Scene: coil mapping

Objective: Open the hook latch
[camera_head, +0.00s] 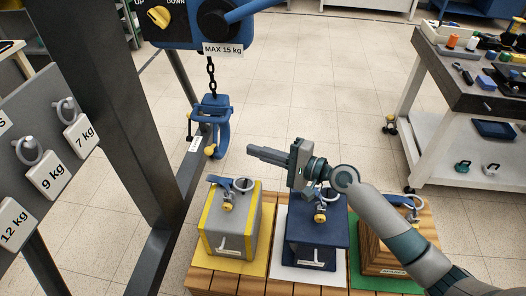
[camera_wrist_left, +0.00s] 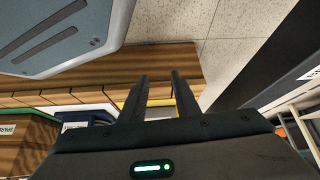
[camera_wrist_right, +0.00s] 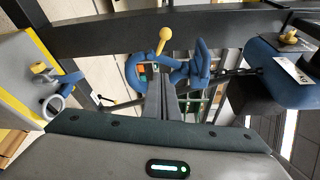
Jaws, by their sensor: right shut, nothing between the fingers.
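The blue hook (camera_head: 222,135) hangs from a chain below the hoist. Its latch carries a yellow knob (camera_head: 211,150) at the lower left of the hook. In the right wrist view the hook (camera_wrist_right: 133,72) is just beyond the fingers, with a yellow ball on a short stem (camera_wrist_right: 165,35) above the fingertips. My right gripper (camera_head: 250,150) points left, shut and empty, to the right of and slightly below the hook, apart from it. Its closed fingers also show in the right wrist view (camera_wrist_right: 162,78). My left gripper (camera_wrist_left: 160,78) is outside the head view; its fingers are apart and empty.
Grey-yellow (camera_head: 232,228), blue (camera_head: 317,235) and wooden (camera_head: 385,247) weights with ring handles stand on a wooden platform below. A dark frame post (camera_head: 120,100) stands left of the hook. The blue hoist (camera_head: 190,25) is above. A tool bench (camera_head: 480,120) stands at the right.

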